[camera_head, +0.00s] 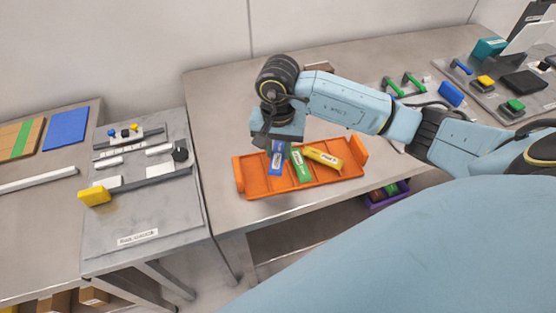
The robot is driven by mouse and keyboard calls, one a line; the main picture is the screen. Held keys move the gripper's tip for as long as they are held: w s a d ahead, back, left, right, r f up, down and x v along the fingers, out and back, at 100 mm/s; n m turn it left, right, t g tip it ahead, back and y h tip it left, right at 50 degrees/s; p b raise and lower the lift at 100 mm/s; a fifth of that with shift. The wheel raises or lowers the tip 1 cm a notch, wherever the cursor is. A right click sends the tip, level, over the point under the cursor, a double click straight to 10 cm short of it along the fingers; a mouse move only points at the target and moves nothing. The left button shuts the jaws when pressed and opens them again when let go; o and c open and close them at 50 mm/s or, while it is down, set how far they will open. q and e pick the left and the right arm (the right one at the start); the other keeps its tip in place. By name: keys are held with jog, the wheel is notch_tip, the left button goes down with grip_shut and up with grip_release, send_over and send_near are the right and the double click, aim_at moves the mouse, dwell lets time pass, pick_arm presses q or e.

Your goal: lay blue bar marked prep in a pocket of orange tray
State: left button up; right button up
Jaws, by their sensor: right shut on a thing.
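The orange tray (243,172) lies on the grey table in front of me, with raised walls at its left and right ends. My right gripper (277,145) points down over the left-middle of the tray. It is shut on the blue bar (276,166), which hangs steeply below it with a white label; the writing is too small to read. I cannot tell whether the bar's lower end touches the tray floor. A green bar (301,168) and a yellow bar (324,158) lie in the tray to the right of the blue bar. My left gripper is not in view.
A grey fixture panel with a yellow block (94,195) stands on the left. More fixtures with green handles (413,80) and a blue block (450,94) stand at the right. A purple bin (388,196) is below the table edge. Table left of the tray is clear.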

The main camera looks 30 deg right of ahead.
aim_at(278, 154)
jog(key=shift+f, duration=2.3)
jog(key=o, duration=1)
jog(key=shift+o, duration=0.2)
notch_tip(278, 154, up, 12)
jog(key=shift+r, duration=0.1)
jog(key=shift+a, duration=0.1)
